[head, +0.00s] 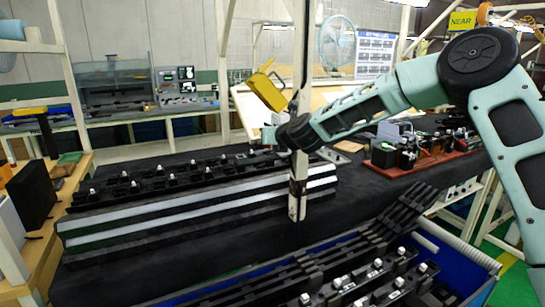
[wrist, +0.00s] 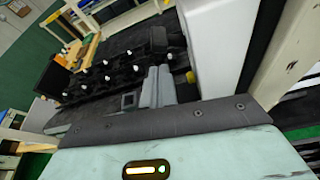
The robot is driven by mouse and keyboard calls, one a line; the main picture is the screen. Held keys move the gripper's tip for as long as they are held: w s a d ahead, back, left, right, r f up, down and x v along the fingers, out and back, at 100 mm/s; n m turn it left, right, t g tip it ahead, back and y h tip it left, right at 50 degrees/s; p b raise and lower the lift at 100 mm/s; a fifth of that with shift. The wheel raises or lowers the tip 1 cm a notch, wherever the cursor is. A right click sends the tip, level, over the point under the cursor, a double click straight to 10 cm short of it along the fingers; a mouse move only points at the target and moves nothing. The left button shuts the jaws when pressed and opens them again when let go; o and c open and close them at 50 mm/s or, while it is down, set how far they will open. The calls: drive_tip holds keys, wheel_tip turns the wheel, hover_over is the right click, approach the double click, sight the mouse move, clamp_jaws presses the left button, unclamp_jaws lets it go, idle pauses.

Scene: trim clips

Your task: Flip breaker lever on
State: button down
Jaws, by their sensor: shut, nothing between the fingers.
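My gripper (head: 268,135) is at the end of my pale green arm, beside the upright post near the middle of the head view. In the wrist view its two grey fingers (wrist: 158,86) lie together, with nothing visible between them. I cannot pick out a breaker lever for certain in either view. A red board (head: 424,160) carrying several black devices stands on the dark table at the right, apart from my gripper and partly behind my arm. I cannot tell whether any device there is the breaker.
Long black trim parts with white clips (head: 150,183) lie on the striped block at left. A pale post (head: 297,200) stands close to my gripper and shows large in the wrist view (wrist: 218,45). A blue bin (head: 455,262) with black parts is in front. Dark table surface (head: 350,205) is bare right of the post.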

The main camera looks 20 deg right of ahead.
drive_tip(key=shift+r, duration=0.15)
drive_tip(key=shift+r+p, duration=0.35)
drive_tip(key=shift+r, duration=0.4)
